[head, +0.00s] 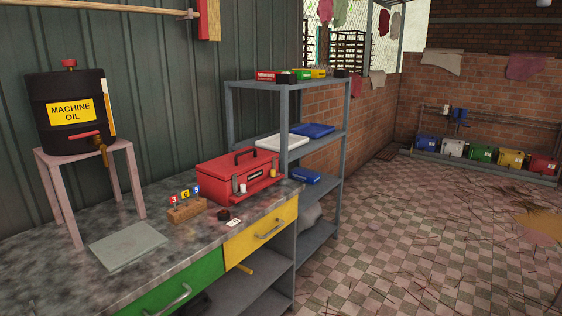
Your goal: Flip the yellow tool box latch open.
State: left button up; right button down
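A red tool box (220,179) with a dark handle on top sits shut near the far right end of the workbench. Its front has a dark label plate between two latches. The right latch (273,172) looks yellowish, and the left latch (242,187) looks pale grey. Both are small here, and I cannot tell for sure whether either is fastened. Neither of my grippers is in view.
The workbench (60,235) holds a grey slab (127,246), a wooden block with numbered tags (186,210) and a small dark object (223,215). A machine oil drum (67,135) stands on a stool. A metal shelf (340,190) stands behind. The tiled floor at right is largely open.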

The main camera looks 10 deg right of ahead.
aim_at(273, 174)
jog(key=i+l+u, duration=0.1)
jog(key=i, duration=0.45)
jog(key=i+l, duration=0.35)
jog(key=i, duration=0.2)
jog(key=i+l+u, duration=0.15)
jog(key=i, duration=0.4)
jog(key=i+l, duration=0.4)
jog(key=i+l+u, duration=0.15)
jog(key=i+l, duration=0.15)
jog(key=i, duration=0.35)
